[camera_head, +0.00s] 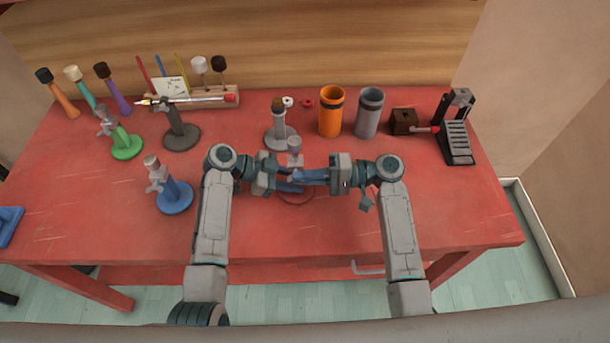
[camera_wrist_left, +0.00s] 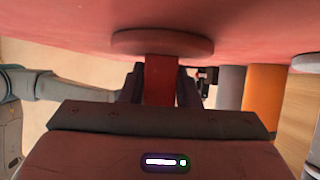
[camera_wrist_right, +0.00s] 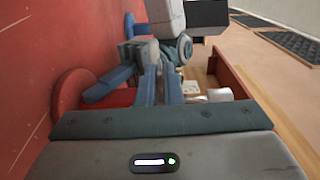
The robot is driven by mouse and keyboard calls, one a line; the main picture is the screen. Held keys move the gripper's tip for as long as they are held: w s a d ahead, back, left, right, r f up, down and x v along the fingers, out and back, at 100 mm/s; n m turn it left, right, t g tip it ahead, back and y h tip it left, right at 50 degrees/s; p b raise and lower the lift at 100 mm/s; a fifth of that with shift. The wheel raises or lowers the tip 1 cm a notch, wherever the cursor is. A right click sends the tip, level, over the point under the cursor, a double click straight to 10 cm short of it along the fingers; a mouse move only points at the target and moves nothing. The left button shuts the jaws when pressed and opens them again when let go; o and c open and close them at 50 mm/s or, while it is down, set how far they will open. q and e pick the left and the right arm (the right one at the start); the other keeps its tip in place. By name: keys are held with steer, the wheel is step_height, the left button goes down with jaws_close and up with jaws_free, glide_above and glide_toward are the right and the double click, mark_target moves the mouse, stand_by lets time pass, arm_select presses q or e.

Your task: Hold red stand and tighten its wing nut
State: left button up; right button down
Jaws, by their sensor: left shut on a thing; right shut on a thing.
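The red stand stands at the front middle of the table, its round red base (camera_head: 298,198) partly hidden by my grippers and its grey top (camera_head: 294,146) showing above them. In the left wrist view its red post (camera_wrist_left: 161,82) is between the fingers of my left gripper (camera_wrist_left: 160,95), which is shut on it below the base's inverted image. My right gripper (camera_head: 308,177) reaches in from the right and is shut at the stand's upper part. In the right wrist view its fingers (camera_wrist_right: 158,85) are close together; the wing nut between them is hidden.
A blue stand (camera_head: 174,198), green stand (camera_head: 126,145) and dark grey stand (camera_head: 181,135) are to the left. A light grey stand (camera_head: 281,134) is close behind. Orange (camera_head: 330,115) and grey (camera_head: 368,116) cups stand behind right. The table's front right (camera_head: 460,210) is clear.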

stand_by(0.3)
steer(key=c, duration=1.6)
jaws_free()
steer(key=shift+d, duration=0.1)
steer(key=d, duration=1.2)
steer(key=shift+r, duration=0.3)
arm_select(q)
steer(key=o, duration=0.8)
steer(key=shift+a, duration=0.1)
